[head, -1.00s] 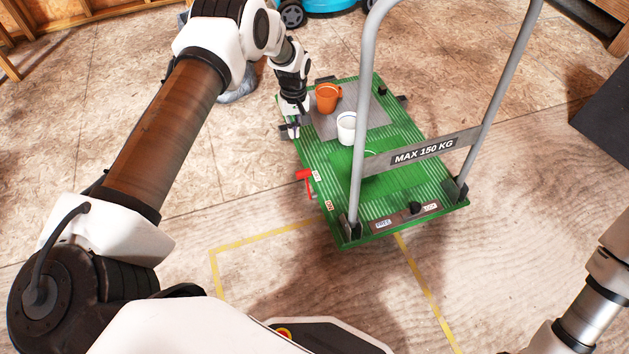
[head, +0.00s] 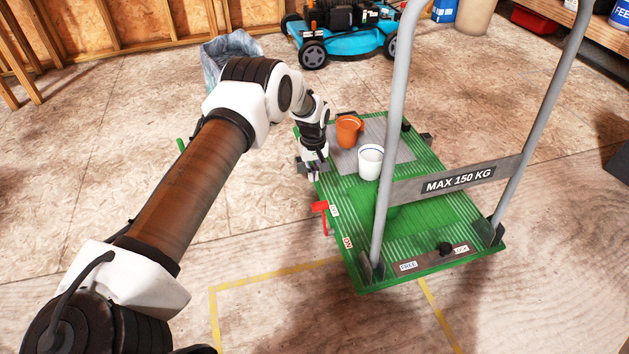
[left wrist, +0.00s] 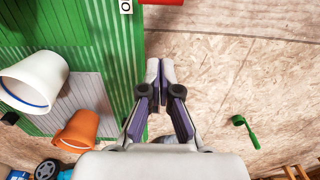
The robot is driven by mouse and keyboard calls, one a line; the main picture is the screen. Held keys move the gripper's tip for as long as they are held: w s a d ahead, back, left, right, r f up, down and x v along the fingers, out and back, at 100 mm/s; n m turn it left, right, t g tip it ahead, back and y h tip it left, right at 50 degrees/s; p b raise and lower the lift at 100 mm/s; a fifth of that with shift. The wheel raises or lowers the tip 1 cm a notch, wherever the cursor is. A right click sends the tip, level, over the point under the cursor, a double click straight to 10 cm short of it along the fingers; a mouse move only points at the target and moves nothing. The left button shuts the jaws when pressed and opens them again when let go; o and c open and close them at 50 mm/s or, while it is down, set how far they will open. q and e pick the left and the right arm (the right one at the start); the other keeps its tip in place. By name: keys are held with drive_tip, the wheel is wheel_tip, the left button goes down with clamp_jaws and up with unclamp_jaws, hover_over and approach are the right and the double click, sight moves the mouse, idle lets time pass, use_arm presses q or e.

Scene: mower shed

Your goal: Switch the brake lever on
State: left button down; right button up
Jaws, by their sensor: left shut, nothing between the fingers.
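The red brake lever (head: 322,208) sticks out from the left edge of the green platform cart (head: 440,280). A small white label is beside it, and an ON label (head: 347,242) sits nearer to me on the same edge. In the left wrist view a bit of the red lever (left wrist: 162,2) shows at the top edge; the rest is cut off. My left gripper (head: 313,172) is shut and empty at the cart's left edge, farther from me than the lever and apart from it. Its closed fingers show in the left wrist view (left wrist: 161,78). My right gripper is not in view.
An orange pot (head: 347,131) and a white pot (head: 370,162) stand on the cart's grey mat. The grey handle frame (head: 395,130) rises at the near end, by a black knob (head: 445,248). A blue mower (head: 345,35) stands behind. Floor left of the cart is mostly clear.

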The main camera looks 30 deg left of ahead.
use_arm(q)
wheel_tip(320, 180, down, 9)
drive_tip(key=b, duration=0.4)
drive_tip(key=s+d+r, duration=0.1)
drive_tip(key=s+d+r+b, duration=0.1)
drive_tip(key=d, duration=0.1)
drive_tip(key=shift+s+r, duration=0.2)
drive_tip(key=shift+r, duration=0.1)
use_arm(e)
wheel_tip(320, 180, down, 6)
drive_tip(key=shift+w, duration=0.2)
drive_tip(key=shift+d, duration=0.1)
